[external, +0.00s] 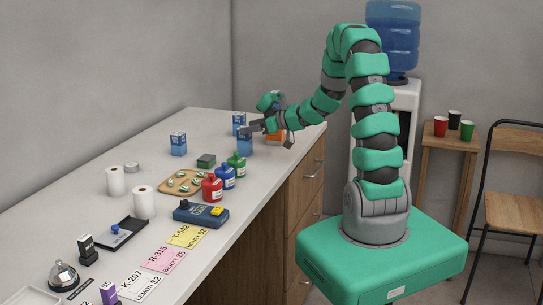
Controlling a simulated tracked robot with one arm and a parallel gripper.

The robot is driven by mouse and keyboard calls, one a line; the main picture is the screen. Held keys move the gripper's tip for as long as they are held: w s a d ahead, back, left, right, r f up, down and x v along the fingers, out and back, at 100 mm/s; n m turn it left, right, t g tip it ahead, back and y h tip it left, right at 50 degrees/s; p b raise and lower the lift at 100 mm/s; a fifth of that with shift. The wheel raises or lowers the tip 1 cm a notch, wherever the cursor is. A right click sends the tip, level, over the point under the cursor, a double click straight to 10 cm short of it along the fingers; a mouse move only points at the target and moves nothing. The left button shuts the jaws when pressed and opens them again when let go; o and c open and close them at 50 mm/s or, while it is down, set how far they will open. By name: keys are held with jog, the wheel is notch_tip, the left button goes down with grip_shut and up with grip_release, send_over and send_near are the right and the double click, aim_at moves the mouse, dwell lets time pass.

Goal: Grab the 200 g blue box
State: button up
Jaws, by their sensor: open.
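Several blue boxes with white markings stand upright on the white counter (130,165). One blue box (178,145) stands apart toward the middle. The gram labels are too small to read, so I cannot tell which is 200 g. My gripper (243,131) is open, at the far right part of the counter. I cannot tell whether it touches a box.
The counter's back left is clear.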

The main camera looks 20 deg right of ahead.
jog(key=shift+d+f+x, duration=0.15)
jog(key=shift+x, duration=1.2)
jog(key=shift+d+f+x, duration=0.15)
jog(key=shift+f+x, duration=0.05)
jog(key=shift+x, duration=1.15)
jog(key=shift+w, duration=0.1)
jog(key=shift+c, duration=0.3)
jog(key=c, duration=1.1)
jog(key=shift+r, duration=1.8)
jog(key=s, duration=0.3)
jog(key=s+d, duration=0.1)
jog(key=s, duration=0.3)
jog(key=s+d+r+b, duration=0.1)
jog(key=s, duration=0.3)
jog(key=shift+d, duration=0.1)
jog(key=shift+f, duration=0.1)
